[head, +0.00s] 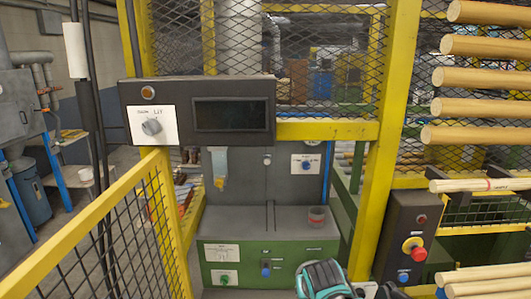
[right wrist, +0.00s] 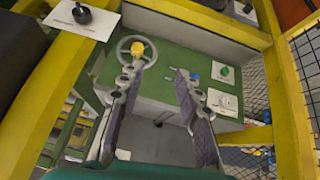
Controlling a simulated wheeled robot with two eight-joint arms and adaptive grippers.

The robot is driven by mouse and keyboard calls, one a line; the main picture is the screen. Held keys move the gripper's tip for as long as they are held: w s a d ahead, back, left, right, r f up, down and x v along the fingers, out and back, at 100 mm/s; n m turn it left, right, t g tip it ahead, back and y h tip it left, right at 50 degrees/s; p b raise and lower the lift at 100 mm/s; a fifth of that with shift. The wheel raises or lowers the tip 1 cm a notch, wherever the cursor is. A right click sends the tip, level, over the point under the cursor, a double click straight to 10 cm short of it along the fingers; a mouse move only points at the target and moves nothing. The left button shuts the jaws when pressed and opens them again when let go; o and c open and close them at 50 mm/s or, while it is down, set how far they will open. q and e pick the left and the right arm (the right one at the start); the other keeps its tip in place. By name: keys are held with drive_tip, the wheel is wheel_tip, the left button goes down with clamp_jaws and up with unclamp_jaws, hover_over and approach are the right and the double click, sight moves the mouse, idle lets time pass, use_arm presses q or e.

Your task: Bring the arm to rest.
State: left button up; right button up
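In the right wrist view my right gripper (right wrist: 160,72) is open. Its two dark fingers stand well apart with nothing between them. Behind the fingertips is a green-topped machine stand with a grey handwheel with a yellow hub (right wrist: 136,52). The gripper appears apart from it. In the head view a teal and black part of my arm shows at the bottom edge, in front of the green cabinet (head: 270,252). No gripper fingers can be made out clearly there. My left gripper is not in view.
A dark control box (head: 198,108) with a selector knob hangs between yellow posts. A yellow mesh guard rail (head: 110,205) runs at the left. A button post (head: 408,235) with a red emergency stop stands at the right, near stacked wooden rods (head: 485,77).

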drive_tip(key=s+d+f, duration=0.2)
drive_tip(key=s+d, duration=0.1)
drive_tip(key=s, duration=0.6)
drive_tip(key=s+d+f, duration=0.1)
drive_tip(key=s+d, duration=0.2)
drive_tip(key=s, duration=0.6)
drive_tip(key=shift+s+f+m+y, duration=0.15)
drive_tip(key=shift+f+m+y, duration=0.15)
drive_tip(key=shift+f+m, duration=0.1)
idle(1.5)
